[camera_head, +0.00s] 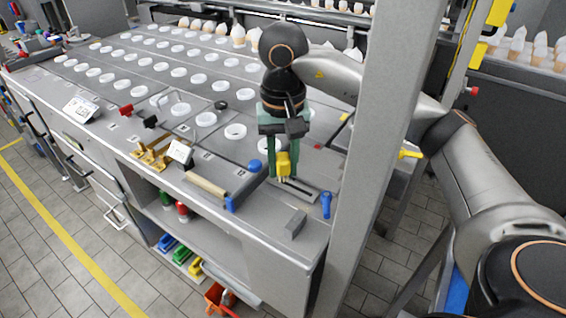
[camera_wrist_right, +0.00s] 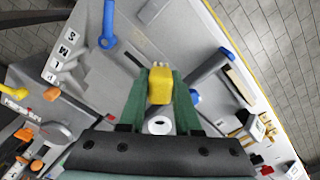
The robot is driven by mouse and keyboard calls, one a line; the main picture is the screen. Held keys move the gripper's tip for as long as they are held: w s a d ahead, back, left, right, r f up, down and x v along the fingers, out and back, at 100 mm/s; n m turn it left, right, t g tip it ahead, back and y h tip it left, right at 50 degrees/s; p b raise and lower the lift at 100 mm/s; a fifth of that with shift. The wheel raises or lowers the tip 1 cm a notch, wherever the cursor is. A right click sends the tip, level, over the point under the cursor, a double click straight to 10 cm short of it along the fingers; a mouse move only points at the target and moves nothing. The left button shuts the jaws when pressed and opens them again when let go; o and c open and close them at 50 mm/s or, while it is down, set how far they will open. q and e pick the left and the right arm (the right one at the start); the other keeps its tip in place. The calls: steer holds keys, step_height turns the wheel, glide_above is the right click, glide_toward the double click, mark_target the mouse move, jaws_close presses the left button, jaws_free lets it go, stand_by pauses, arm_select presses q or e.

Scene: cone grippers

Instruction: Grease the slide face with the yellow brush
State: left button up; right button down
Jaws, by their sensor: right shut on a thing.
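My right gripper (camera_head: 284,172) points down over the near right part of the grey bench. Its green fingers are shut on the yellow brush (camera_head: 284,160), which sits between the fingertips. In the right wrist view the brush (camera_wrist_right: 159,86) shows between the green fingers (camera_wrist_right: 159,92), its bristle end pointing away from the wrist. A grey plate with a dark slot (camera_head: 300,190), which looks like the slide, lies just below and right of the fingertips. I cannot tell whether the brush touches it. My left gripper is not in view.
A blue handle (camera_head: 326,204) stands right of the slotted plate, and a grey block (camera_head: 296,223) stands in front. A blue knob (camera_head: 254,165) and a wooden-handled tool (camera_head: 207,184) lie left. A grey post (camera_head: 372,150) rises close to my right arm. White rings (camera_head: 235,131) fill the bench behind.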

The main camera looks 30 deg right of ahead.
mark_target(283, 157)
step_height(283, 157, up, 3)
steer(key=p, duration=0.2)
steer(key=shift+p, duration=0.35)
stand_by(0.4)
